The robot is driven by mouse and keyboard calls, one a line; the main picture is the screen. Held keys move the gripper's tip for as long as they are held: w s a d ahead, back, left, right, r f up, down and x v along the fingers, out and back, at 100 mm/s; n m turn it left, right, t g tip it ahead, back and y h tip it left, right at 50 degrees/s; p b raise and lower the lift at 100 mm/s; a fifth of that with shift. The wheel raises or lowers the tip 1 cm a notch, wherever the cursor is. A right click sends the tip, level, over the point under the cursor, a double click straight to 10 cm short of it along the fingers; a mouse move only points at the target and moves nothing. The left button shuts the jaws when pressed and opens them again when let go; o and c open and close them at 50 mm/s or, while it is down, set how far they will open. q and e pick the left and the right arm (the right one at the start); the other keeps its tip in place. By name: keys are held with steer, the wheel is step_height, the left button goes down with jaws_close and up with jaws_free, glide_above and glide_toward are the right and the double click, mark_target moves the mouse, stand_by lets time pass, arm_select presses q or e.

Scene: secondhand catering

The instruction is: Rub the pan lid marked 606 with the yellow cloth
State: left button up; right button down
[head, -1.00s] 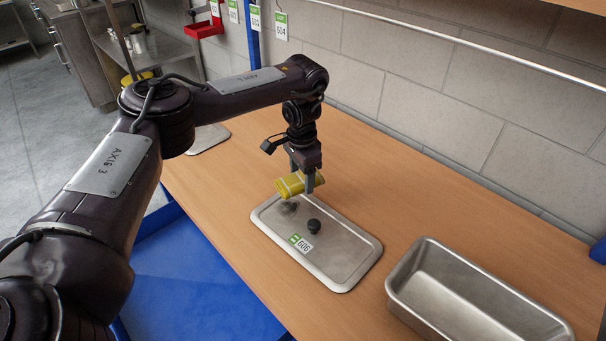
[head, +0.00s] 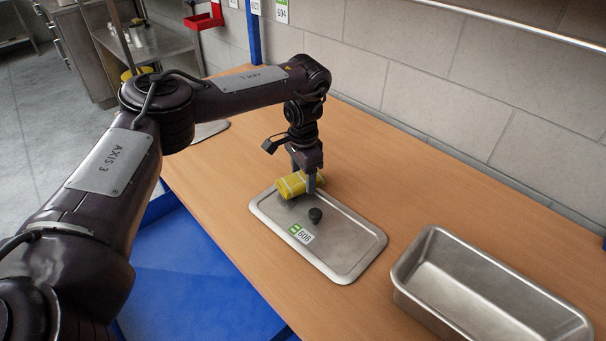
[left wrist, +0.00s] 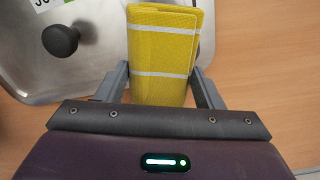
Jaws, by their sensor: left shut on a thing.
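The pan lid marked 606 (head: 345,250) is a flat grey rectangular lid with a dark round knob (head: 315,215) and a green and white 606 label (head: 301,234). It lies on the wooden table and shows in part in the left wrist view (left wrist: 100,25). My left gripper (head: 308,184) is shut on the folded yellow cloth (head: 293,186), which has pale stripes. It holds the cloth at the lid's far edge, beyond the knob; the cloth is at or just above the surface, and I cannot tell if they touch. The cloth fills the space between the fingers in the left wrist view (left wrist: 163,60). My right gripper is not in view.
A deep steel pan (head: 415,270) stands right of the lid. Another flat lid (head: 212,130) is partly hidden behind my left arm. A wall runs along the table's back. The wooden table (head: 390,190) is clear behind the lid. A blue surface (head: 200,270) lies below the table's front edge.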

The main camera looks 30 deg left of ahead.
arm_select(q)
steer(key=shift+f, duration=0.75)
